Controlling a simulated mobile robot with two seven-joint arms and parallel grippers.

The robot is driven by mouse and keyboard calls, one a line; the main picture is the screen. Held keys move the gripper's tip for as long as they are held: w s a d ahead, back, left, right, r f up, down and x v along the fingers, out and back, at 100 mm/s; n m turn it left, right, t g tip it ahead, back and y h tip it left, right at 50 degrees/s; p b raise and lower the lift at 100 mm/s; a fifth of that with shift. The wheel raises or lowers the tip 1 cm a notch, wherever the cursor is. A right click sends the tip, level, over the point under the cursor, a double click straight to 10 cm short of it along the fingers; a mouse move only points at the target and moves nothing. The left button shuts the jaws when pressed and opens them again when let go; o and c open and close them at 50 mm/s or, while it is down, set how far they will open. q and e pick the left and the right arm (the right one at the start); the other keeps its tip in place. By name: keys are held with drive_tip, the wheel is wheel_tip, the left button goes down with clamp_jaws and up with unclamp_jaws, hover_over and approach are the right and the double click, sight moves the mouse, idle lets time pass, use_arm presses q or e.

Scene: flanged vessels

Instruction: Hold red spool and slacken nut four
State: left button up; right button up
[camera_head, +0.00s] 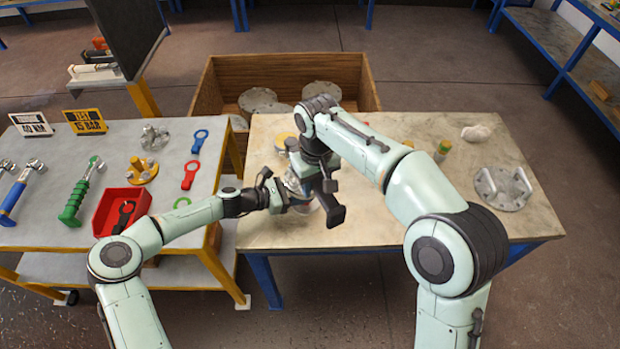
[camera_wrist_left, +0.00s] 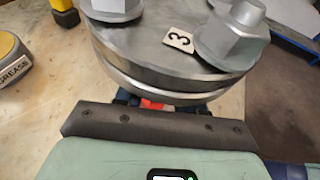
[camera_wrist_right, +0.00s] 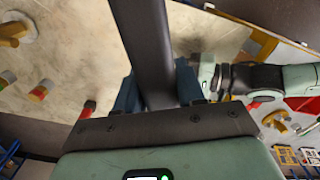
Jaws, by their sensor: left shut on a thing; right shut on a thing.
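The flanged vessel (camera_head: 295,187) stands on the middle table, mostly hidden by my grippers. In the left wrist view its thick grey flange (camera_wrist_left: 175,85) carries large nuts (camera_wrist_left: 232,32) and a tag marked 3 (camera_wrist_left: 179,40). I cannot make out nut four. My left gripper (camera_head: 285,196) is at the vessel's left side, shut below the flange on the red spool (camera_wrist_left: 152,104), of which only a small red bit shows. My right gripper (camera_head: 322,172) is above the vessel, shut on a dark bar-like tool handle (camera_wrist_right: 147,50). The tool's far end is hidden.
A grease tin (camera_wrist_left: 12,60) stands close to the vessel. A studded grey flange (camera_head: 502,188) lies at the table's right. A wooden crate (camera_head: 215,90) is behind. The left bench holds a red bin (camera_head: 104,216), a green-handled tool (camera_head: 75,205) and ring spanners (camera_head: 191,175).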

use_arm(q)
drive_tip(key=o, duration=1)
drive_tip(key=shift+o, duration=0.2)
drive_tip(key=shift+a, duration=0.1)
